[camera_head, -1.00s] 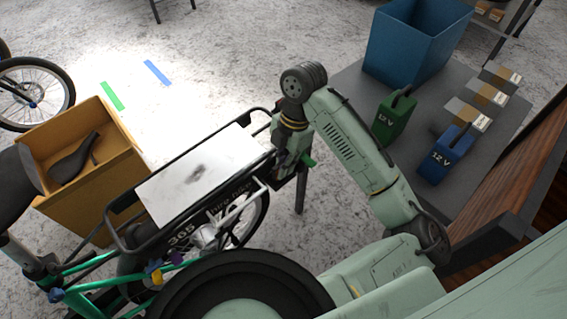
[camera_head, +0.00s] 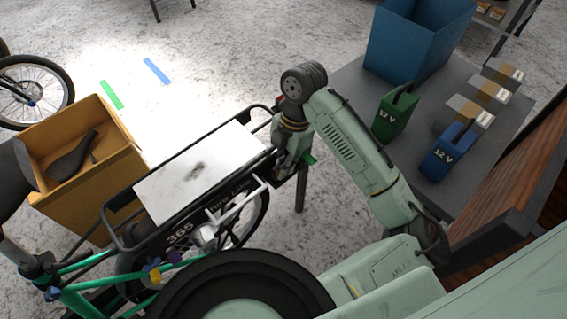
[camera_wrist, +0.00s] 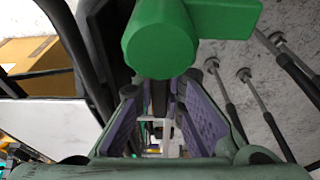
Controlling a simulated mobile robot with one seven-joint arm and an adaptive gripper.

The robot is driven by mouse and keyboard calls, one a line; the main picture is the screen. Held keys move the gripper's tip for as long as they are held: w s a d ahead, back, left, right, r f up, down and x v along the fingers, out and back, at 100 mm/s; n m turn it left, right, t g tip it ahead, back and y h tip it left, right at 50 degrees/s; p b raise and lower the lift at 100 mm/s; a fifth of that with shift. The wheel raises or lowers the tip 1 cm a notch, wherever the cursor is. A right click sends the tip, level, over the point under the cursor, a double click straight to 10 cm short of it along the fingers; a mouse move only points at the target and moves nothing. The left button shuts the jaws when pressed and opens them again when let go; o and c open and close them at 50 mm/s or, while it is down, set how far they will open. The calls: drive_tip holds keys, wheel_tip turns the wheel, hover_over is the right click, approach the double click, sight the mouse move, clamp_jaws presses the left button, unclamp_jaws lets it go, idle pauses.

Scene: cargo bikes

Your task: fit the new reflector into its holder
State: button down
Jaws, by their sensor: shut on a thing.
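My gripper (camera_wrist: 160,120) is at the rear end of the cargo bike's rack (camera_head: 140,246), pointing down. In the wrist view its two purple-padded fingers close around a narrow dark piece, which I take to be the reflector; its face is hidden and its colour cannot be told. A green round-ended part with a side arm (camera_wrist: 165,42) lies across the top of the wrist view, just beyond the fingers. A green tab (camera_head: 309,157) also shows beside my gripper in the head view. The reflector's holder cannot be made out, and I cannot tell whether the held piece touches it.
An orange box (camera_head: 85,200) with a saddle in it stands left of the bike. At the right, a grey table (camera_head: 345,95) carries a blue bin (camera_head: 405,45), a green battery (camera_head: 394,115), a blue battery (camera_head: 448,155) and several small boxes (camera_head: 490,90).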

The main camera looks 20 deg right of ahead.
drive_tip(key=c, duration=1.6)
unclamp_jaws()
drive_tip(key=shift+f, duration=0.1)
